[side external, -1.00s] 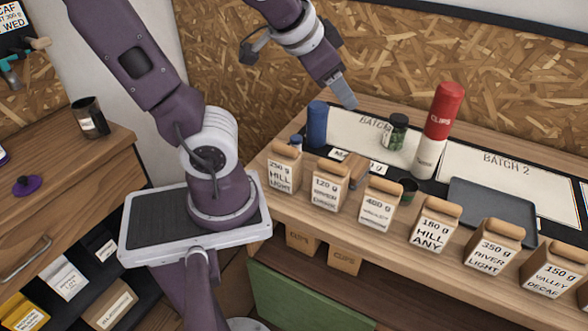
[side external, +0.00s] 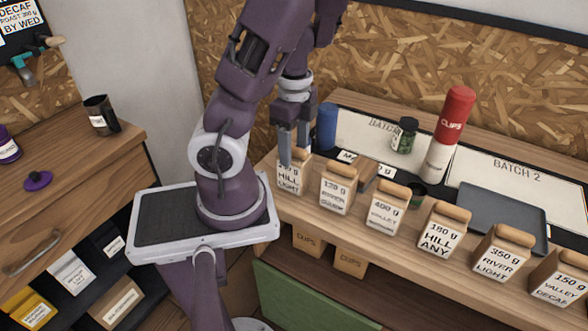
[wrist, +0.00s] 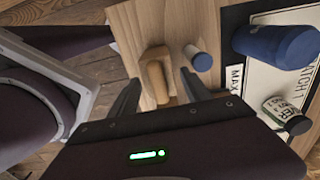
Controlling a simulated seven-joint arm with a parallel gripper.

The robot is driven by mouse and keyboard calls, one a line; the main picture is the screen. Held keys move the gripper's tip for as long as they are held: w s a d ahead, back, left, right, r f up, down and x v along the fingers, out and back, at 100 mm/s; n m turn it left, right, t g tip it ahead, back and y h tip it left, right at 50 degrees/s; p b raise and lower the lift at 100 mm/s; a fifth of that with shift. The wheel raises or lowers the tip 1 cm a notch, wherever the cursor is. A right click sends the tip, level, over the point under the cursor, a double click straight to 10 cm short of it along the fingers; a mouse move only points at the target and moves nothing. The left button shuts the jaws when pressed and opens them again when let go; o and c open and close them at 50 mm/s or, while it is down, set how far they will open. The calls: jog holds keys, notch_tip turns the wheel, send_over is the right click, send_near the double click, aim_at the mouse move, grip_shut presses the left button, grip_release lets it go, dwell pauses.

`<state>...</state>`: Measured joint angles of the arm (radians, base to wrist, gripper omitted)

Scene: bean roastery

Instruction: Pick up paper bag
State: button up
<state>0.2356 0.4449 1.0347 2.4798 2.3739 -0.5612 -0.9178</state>
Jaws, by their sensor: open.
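Several brown paper bags with white labels stand in a row along the bench's front edge. The leftmost, a HILL LIGHT bag (side external: 289,180), is upright, its top partly hidden by my gripper (side external: 294,156). My gripper is open and points down at this bag. In the wrist view the bag's folded top (wrist: 156,78) lies between my two fingers (wrist: 160,88), with gaps visible beside it. Other bags are a 120 g bag (side external: 337,190), a 400 g bag (side external: 386,208), HILL ANY (side external: 440,230), RIVER LIGHT (side external: 500,250) and VALLEY DECAF (side external: 560,281).
A blue cylinder (side external: 326,127) and a small blue-lidded container (wrist: 198,58) stand near the leftmost bag. A green jar (side external: 404,136), a red-topped CLIPS cylinder (side external: 455,113) and a dark tray (side external: 500,212) are further right. Cups boxes (side external: 309,239) sit on the shelf below.

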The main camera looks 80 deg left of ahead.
aim_at(294, 168)
notch_tip(294, 168, down, 7)
jog(key=shift+d+r, duration=0.1)
jog(key=shift+d, duration=0.05)
jog(key=shift+c, duration=0.3)
grip_shut()
jog(key=shift+r, duration=0.1)
